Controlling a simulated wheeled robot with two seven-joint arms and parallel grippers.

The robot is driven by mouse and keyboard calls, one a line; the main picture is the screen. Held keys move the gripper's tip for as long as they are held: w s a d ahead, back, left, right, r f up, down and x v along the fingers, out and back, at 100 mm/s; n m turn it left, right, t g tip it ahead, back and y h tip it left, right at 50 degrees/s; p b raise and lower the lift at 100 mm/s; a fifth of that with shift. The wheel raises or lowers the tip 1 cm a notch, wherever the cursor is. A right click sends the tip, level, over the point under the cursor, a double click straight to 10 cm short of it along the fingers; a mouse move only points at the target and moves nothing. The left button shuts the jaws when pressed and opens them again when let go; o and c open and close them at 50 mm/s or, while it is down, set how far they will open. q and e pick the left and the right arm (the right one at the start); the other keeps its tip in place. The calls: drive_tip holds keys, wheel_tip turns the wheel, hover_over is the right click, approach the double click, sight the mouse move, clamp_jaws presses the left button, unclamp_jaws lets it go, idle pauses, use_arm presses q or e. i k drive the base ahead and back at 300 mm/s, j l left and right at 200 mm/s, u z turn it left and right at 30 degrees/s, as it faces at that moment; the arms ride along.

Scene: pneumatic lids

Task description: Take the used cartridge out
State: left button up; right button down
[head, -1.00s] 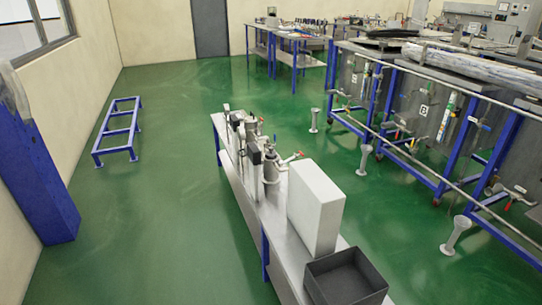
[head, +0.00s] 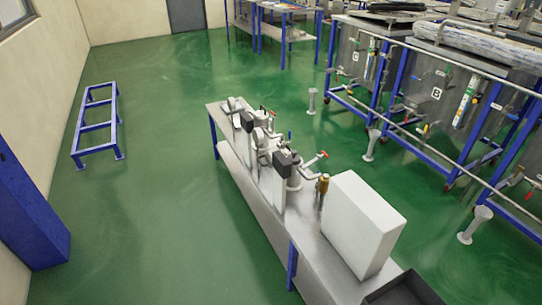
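No used cartridge can be made out. Filter-like metal housings with grey heads, pipes and red-handled valves stand in a row on a long narrow steel bench (head: 318,247). The nearest housing (head: 293,182) has a dark box (head: 287,160) on a pale upright next to it. A brass-coloured fitting (head: 323,184) stands to its right. Whether a cartridge is inside a housing is hidden. Neither of my grippers is in the head view.
A white box (head: 356,224) stands on the bench, and a dark open bin (head: 405,290) is at its near end, cut off by the frame. A blue frame (head: 97,122) stands left. Blue-framed tanks (head: 430,92) line the right. Green floor (head: 165,190) is clear left of the bench.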

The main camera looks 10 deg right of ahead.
sight(294, 158)
drive_tip(key=i+j, duration=1.6)
drive_tip(key=i+j+z, duration=0.1)
drive_tip(key=z, duration=0.35)
drive_tip(key=i+j+z, duration=0.1)
drive_tip(key=z, duration=0.3)
drive_tip(key=j+z, duration=0.2)
drive_tip(key=z, duration=0.25)
drive_tip(key=i+j+z, duration=0.1)
drive_tip(key=z, duration=0.3)
drive_tip(key=j, duration=0.1)
